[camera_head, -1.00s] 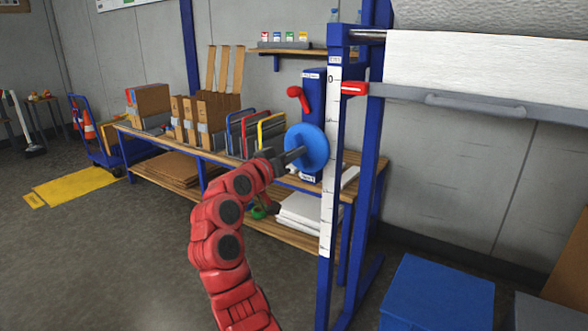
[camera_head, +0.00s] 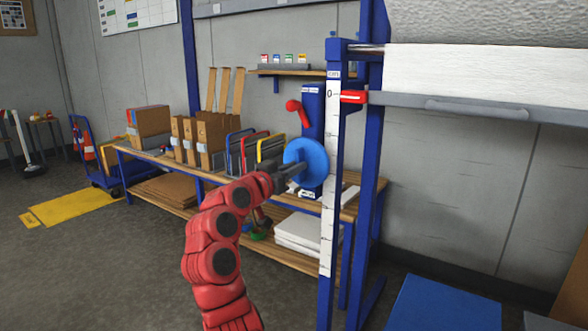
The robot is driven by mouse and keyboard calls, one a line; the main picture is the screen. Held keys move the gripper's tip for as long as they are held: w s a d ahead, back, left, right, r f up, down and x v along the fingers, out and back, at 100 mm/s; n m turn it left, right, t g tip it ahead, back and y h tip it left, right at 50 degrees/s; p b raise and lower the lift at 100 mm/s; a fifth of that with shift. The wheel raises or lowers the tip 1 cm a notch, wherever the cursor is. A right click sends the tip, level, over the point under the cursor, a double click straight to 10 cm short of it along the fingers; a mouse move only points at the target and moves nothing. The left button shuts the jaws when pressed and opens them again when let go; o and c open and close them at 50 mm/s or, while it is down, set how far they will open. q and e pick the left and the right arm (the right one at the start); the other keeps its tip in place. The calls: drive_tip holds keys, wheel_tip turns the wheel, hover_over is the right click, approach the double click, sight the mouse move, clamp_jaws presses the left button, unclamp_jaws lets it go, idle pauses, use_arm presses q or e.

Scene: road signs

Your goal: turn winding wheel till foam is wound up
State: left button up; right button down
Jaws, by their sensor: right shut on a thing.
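The blue winding wheel (camera_head: 309,160) is mounted on a dark blue upright housing (camera_head: 313,105) with a red lever (camera_head: 297,112) above the wheel. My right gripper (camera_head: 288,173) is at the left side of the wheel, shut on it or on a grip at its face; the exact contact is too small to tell. White foam (camera_head: 490,76) hangs in a broad sheet from a grey roll (camera_head: 490,20) at the upper right. A grey bar (camera_head: 470,108) runs along the foam's lower edge. My left gripper is not in view.
A white measuring strip (camera_head: 330,185) with a red marker (camera_head: 353,97) runs down the blue frame (camera_head: 370,190). A workbench (camera_head: 165,157) with cartons and folders stands behind at left. A blue box (camera_head: 445,305) stands at lower right.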

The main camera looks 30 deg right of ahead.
drive_tip(key=c, duration=0.9)
unclamp_jaws()
drive_tip(key=shift+o, duration=0.2)
drive_tip(key=p+v, duration=0.2)
drive_tip(key=v, duration=1.5)
drive_tip(key=shift+a, duration=0.2)
